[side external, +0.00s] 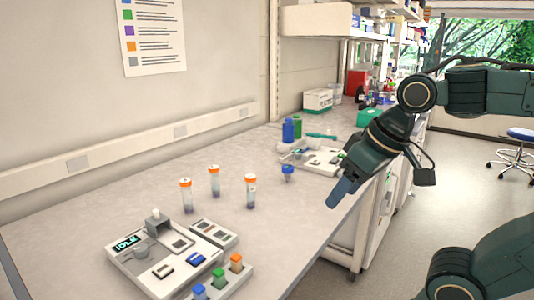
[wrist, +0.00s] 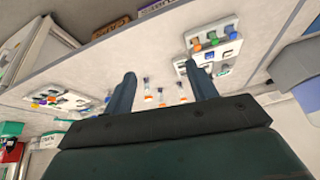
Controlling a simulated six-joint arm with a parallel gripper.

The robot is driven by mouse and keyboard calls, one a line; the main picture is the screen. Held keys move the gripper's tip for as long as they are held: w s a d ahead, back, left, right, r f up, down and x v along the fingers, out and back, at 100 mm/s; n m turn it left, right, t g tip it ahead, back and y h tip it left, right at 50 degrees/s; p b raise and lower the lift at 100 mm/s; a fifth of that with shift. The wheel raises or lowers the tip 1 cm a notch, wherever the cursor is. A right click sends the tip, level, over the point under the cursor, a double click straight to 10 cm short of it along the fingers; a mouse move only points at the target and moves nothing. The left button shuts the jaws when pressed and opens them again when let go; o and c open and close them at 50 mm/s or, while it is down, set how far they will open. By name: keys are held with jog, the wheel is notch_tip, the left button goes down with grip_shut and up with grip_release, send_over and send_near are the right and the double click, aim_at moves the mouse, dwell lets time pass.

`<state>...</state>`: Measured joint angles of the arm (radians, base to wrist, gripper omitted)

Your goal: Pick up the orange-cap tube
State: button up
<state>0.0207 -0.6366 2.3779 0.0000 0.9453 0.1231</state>
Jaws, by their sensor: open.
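Three clear tubes with orange caps stand upright on the bench: a left one (side external: 186,196), a back one (side external: 214,181) and a right one (side external: 251,191). In the wrist view they look small and far off, seen between the fingers: one tube (wrist: 147,88), another (wrist: 161,97) and a third (wrist: 181,93). My gripper (side external: 337,198) is over the bench's right edge, to the right of the tubes and well apart from them. Its two fingers (wrist: 161,80) are spread, with nothing held between them.
A device with an IDLE display (side external: 160,252) and a block with green, orange and blue pieces (side external: 220,278) are at the front. A blue-capped item (side external: 288,173) and a second white device (side external: 322,160) stand farther back. Bench between tubes and gripper is mostly clear.

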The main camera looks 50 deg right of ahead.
jog(key=w+d+r+m+g, duration=0.1)
jog(key=w+r+m, duration=0.15)
jog(key=w, duration=0.25)
jog(key=w+d+r+m, duration=0.2)
jog(key=w+m, duration=0.1)
jog(key=w, duration=0.3)
jog(key=m+g, duration=0.4)
jog(key=m, duration=1)
send_over(250, 176)
notch_tip(250, 176, down, 9)
jog(key=shift+s+a+f, duration=0.1)
jog(key=shift+s+a, duration=0.05)
jog(key=shift+w+d+f+m, duration=0.2)
jog(key=shift+d+f+m, duration=0.05)
jog(key=shift+m, duration=0.2)
jog(key=shift+f, duration=0.15)
jog(key=shift+f, duration=4.15)
